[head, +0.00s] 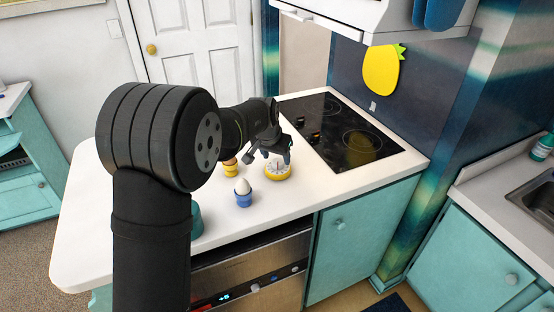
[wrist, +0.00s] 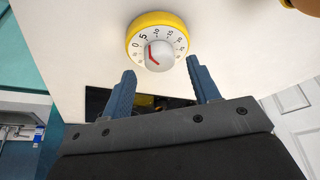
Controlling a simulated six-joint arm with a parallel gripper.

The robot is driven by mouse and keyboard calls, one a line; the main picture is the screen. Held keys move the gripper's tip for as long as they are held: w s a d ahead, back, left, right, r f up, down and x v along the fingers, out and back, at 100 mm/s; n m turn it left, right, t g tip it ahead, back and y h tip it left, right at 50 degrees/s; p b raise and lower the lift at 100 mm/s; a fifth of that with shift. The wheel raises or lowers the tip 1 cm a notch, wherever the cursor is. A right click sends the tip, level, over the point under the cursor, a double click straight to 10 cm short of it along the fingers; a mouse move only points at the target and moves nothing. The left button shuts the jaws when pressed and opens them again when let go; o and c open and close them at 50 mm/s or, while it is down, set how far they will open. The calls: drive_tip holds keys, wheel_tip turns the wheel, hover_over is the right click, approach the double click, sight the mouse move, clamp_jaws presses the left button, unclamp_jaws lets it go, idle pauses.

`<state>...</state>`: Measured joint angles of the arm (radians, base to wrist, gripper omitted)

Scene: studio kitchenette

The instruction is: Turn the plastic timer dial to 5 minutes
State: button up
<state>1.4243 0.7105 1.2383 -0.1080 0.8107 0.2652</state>
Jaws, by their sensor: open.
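The timer (head: 278,172) is a round yellow dial with a white face, lying on the white counter. In the wrist view the timer (wrist: 134,40) shows minute numbers and a pale round knob (wrist: 160,57) with a red mark. The red mark is on the knob's left side, toward the 0 and 5 end of the scale; its exact reading is unclear. My gripper (head: 267,158) is over the timer in the head view. In the wrist view my gripper (wrist: 162,84) has its blue fingers spread and empty, with the knob just beyond the gap, apart from both fingers.
A blue egg cup (head: 243,201) with a white egg stands in front of the timer, to its left. A black cooktop (head: 340,135) lies behind and right.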

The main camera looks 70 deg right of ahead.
sight(278, 163)
drive_tip(key=shift+x, duration=1.2)
drive_tip(key=c, duration=1)
drive_tip(key=shift+m, duration=0.3)
drive_tip(key=o, duration=1)
